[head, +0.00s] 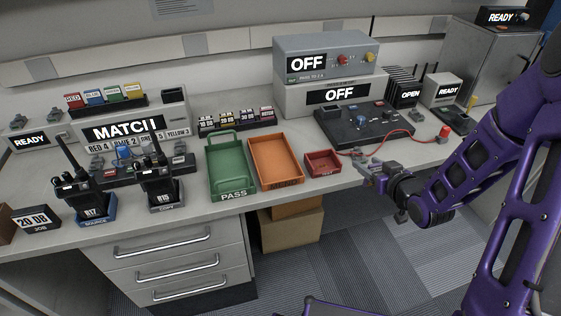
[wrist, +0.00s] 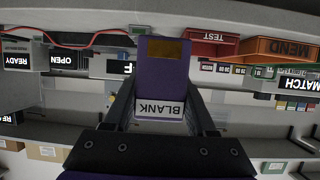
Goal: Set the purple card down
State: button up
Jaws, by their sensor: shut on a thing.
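The purple card (wrist: 163,75) is in my gripper in the wrist view. It has a gold patch at one end and a white label reading BLANK, upside down there. My gripper (wrist: 161,108) is shut on the card's label end, with a dark finger on each side. In the head view my gripper (head: 372,178) is at the bench's front edge, right of the small red TEST tray (head: 323,168). The card is too small to make out clearly there.
A green PASS tray (head: 232,188) and an orange MEND tray (head: 289,182) stand left of the red one. Behind my gripper is a black panel (head: 345,130) with a red cable (head: 400,133). Two radios (head: 160,180) stand at left. Bare bench shows around the trays.

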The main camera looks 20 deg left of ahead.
jog(key=a+r+b, duration=0.1)
jog(key=a+r, duration=0.2)
jog(key=a, duration=0.9)
jog(key=a+r+b, duration=0.1)
jog(key=a+r, duration=0.2)
jog(key=a, duration=0.9)
jog(key=shift+y, duration=0.3)
jog(key=f+b, duration=0.1)
jog(key=f, duration=0.8)
jog(key=shift+a+f+b, duration=0.2)
jog(key=shift+f+b, duration=0.05)
jog(key=shift+b, duration=0.15)
jog(key=shift+r, duration=0.1)
jog(key=o, duration=1.3)
jog(key=p+v, duration=0.1)
jog(key=v, duration=1.1)
jog(key=shift+r, duration=0.1)
